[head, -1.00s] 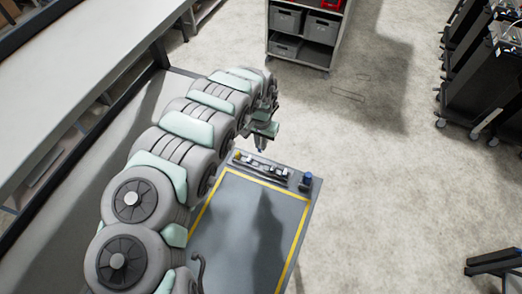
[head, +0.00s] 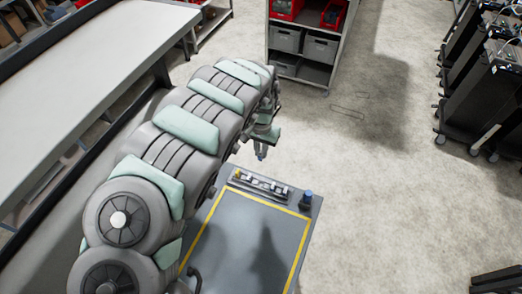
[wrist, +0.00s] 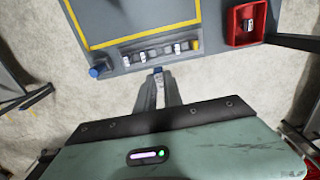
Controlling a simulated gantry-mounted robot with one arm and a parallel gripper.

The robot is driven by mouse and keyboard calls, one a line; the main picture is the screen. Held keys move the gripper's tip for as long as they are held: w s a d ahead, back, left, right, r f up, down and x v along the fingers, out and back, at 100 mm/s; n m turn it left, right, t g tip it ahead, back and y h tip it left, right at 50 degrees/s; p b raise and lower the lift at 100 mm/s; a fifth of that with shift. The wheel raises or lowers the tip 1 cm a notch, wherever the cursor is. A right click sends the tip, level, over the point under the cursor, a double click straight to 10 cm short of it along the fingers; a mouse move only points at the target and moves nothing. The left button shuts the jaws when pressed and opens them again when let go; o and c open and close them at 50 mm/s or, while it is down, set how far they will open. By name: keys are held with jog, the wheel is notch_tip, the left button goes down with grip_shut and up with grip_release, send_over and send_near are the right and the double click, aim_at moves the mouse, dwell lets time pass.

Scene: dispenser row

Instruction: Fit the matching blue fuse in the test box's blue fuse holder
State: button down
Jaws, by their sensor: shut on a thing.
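My gripper (wrist: 158,76) is shut on a small blue fuse (wrist: 158,69), which shows at its fingertips in the wrist view. In the head view, my gripper (head: 261,154) hangs just beyond the far edge of the grey cart top, with a blue spot at its tip. A strip of holders (head: 258,185) runs along that edge and also shows in the wrist view (wrist: 150,54), with several pale pieces and a yellow end. A blue round piece (head: 306,200) stands at the strip's end; it also shows in the wrist view (wrist: 97,71). I cannot tell which part is the blue fuse holder.
The cart top has a yellow-outlined panel (head: 238,246). A red tray (wrist: 236,38) with a small item inside sits at the cart's side in the wrist view. A shelf with grey bins (head: 320,48) stands behind, and black racks (head: 482,95) stand right. The floor between is open.

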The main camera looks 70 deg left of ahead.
jog(key=shift+r+p, duration=1.05)
jog(key=shift+p, duration=0.1)
dwell(0.6)
jog(key=shift+r+p, duration=1.2)
jog(key=shift+r, duration=0.25)
